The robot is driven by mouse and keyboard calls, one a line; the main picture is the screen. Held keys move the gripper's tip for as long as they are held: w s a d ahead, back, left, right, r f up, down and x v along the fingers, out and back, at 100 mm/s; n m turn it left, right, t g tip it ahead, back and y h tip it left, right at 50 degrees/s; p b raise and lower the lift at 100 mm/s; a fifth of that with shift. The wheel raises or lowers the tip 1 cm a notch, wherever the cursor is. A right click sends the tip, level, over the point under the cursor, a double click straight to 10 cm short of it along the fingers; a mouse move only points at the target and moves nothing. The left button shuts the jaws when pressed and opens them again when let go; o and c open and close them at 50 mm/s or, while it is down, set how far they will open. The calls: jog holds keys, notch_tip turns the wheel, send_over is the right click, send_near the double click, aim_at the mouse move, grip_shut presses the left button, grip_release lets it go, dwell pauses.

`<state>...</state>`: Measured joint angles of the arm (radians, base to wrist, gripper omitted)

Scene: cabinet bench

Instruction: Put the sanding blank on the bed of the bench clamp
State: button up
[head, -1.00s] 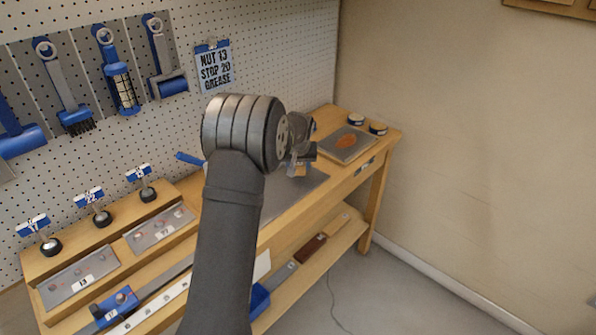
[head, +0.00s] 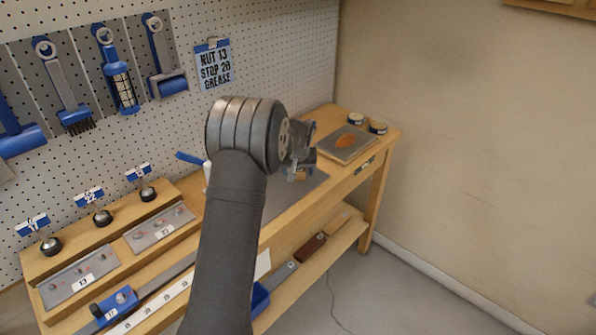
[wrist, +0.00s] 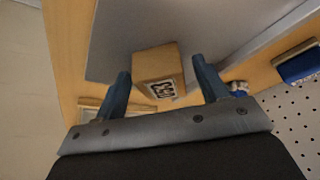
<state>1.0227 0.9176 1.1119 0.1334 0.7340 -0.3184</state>
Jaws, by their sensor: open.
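A light wooden block (wrist: 157,66) with a black-and-white label, seemingly the sanding blank, sits on the grey mat (wrist: 110,45). In the wrist view it lies between the two blue fingers of my gripper (wrist: 160,70), which are open with a gap showing on the right side. In the head view my gripper (head: 299,168) is low over the mat, mostly hidden behind my arm, with a bit of orange-brown wood showing by it. A blue handle (head: 189,158), perhaps of the bench clamp, shows left of my arm; the clamp's bed is hidden.
A grey plate with an orange patch (head: 347,141) and two small tins (head: 378,128) are at the bench's far right end. Labelled trays (head: 80,277) and black knobs stand at the left. Tools hang on the pegboard (head: 270,60). Several blocks lie on the lower shelf (head: 320,255).

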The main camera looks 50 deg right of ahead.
aim_at(298, 170)
jog(key=v, duration=1.2)
jog(key=x, duration=1.2)
jog(key=shift+f, duration=0.15)
notch_tip(298, 170, up, 2)
jog(key=shift+r, duration=0.9)
